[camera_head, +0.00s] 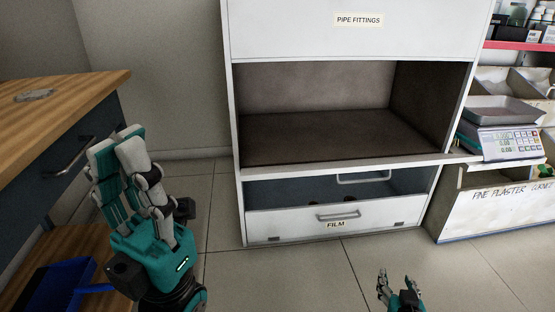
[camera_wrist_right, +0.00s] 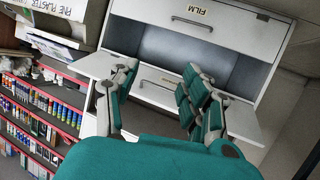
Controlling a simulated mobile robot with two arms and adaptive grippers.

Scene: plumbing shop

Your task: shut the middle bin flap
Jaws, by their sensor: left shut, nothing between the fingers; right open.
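The middle bin flap (camera_head: 300,167) juts out below the dark open compartment of the white cabinet, its pale front edge showing. Its handle (camera_head: 362,179) hangs beneath that edge. In the right wrist view, turned nearly upside down, the flap (camera_wrist_right: 100,66) shows as a pale panel with a handle, beyond my fingers. My right gripper (camera_head: 397,284) is low in front of the cabinet, apart from the flap; it also shows open and empty in the right wrist view (camera_wrist_right: 160,72). My left gripper (camera_head: 118,150) is shut and empty at the left, beside the wooden counter.
The FILM panel (camera_head: 300,222) with a handle is below the flap, with a dark gap above it. The PIPE FITTINGS panel (camera_head: 300,30) is above. A scale (camera_head: 500,142) and a plaster bin (camera_head: 490,205) stand at the right, the counter (camera_head: 60,105) at the left. Floor in front is clear.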

